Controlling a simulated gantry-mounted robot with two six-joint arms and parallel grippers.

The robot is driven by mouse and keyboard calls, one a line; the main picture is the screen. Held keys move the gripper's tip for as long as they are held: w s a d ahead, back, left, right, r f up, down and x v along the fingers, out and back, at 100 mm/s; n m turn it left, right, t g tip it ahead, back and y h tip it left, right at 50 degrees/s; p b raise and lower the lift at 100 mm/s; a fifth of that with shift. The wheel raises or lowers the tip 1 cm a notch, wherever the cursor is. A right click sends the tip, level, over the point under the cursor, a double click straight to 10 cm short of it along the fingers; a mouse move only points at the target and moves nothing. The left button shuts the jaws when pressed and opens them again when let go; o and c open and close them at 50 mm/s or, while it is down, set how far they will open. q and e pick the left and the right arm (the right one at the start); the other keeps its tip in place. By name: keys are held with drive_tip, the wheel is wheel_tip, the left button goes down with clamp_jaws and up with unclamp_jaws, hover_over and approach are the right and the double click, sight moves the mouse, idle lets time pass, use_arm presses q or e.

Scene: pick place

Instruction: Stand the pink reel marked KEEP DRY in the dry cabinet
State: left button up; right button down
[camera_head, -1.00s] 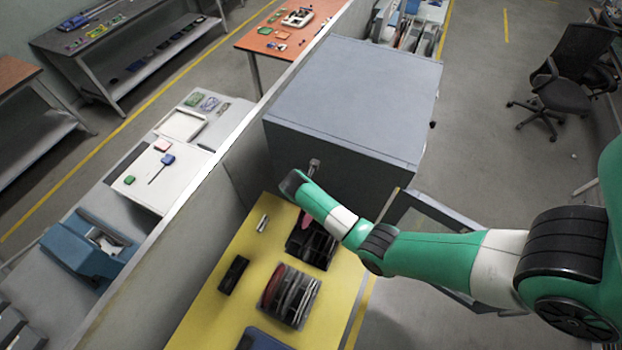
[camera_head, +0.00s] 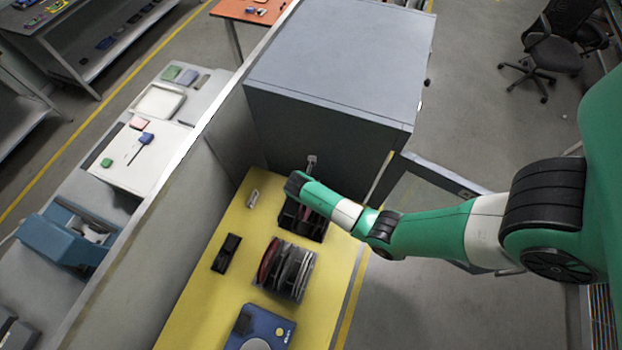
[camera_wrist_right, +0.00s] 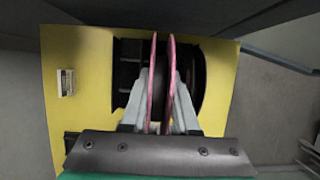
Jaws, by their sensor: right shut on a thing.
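The pink reel (camera_wrist_right: 151,85) shows edge-on in the right wrist view, as two thin pink flanges. My right gripper (camera_wrist_right: 158,82) is shut on it, with one finger on each side. Its marking cannot be read. A black slotted rack (camera_wrist_right: 128,75) lies behind the reel; I cannot tell whether the reel is clear of it. My left gripper is not in view.
The yellow table (camera_head: 220,305) carries a second rack (camera_head: 300,292) with a red reel (camera_head: 269,258) and grey ones, a black holder (camera_head: 226,253), a small pale item (camera_head: 253,198) and a blue device (camera_head: 262,328). A grey partition (camera_head: 175,215) runs along the left.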

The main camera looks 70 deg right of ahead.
wheel_tip(320, 180, down, 4)
drive_tip(key=b, duration=0.3)
drive_tip(key=shift+r, duration=0.2)
drive_tip(key=shift+f+b, duration=1.2)
drive_tip(key=shift+f, duration=0.55)
drive_tip(key=shift+c, duration=1.4)
unclamp_jaws()
drive_tip(key=shift+r, duration=0.15)
wheel_tip(320, 180, up, 8)
drive_tip(key=p, duration=0.9)
